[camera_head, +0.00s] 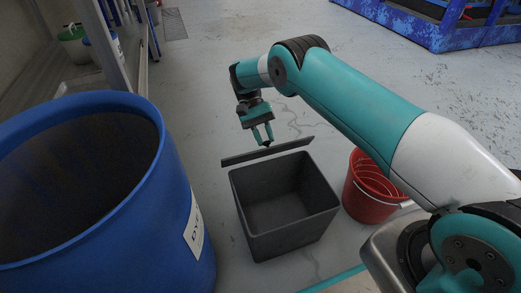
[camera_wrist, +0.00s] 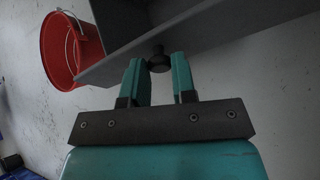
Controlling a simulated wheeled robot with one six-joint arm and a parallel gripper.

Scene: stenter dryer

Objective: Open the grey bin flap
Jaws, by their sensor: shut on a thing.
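The grey bin (camera_head: 246,235) stands on the floor in the middle of the head view, with its top uncovered and its empty inside showing. Its grey flap (camera_head: 240,157) shows as a thin, nearly edge-on strip at the bin's far rim, swung up. My gripper (camera_head: 262,139) is at the far side of the flap, pointing down. In the wrist view the gripper (camera_wrist: 158,68) is shut on a small dark knob (camera_wrist: 158,61) at the flap (camera_wrist: 103,70). The flap's hinge is not clear.
A large blue barrel (camera_head: 190,250) stands close to the left of the bin. A red bucket (camera_head: 360,205) stands just right of it, and also shows in the wrist view (camera_wrist: 62,68). The floor behind the bin is clear.

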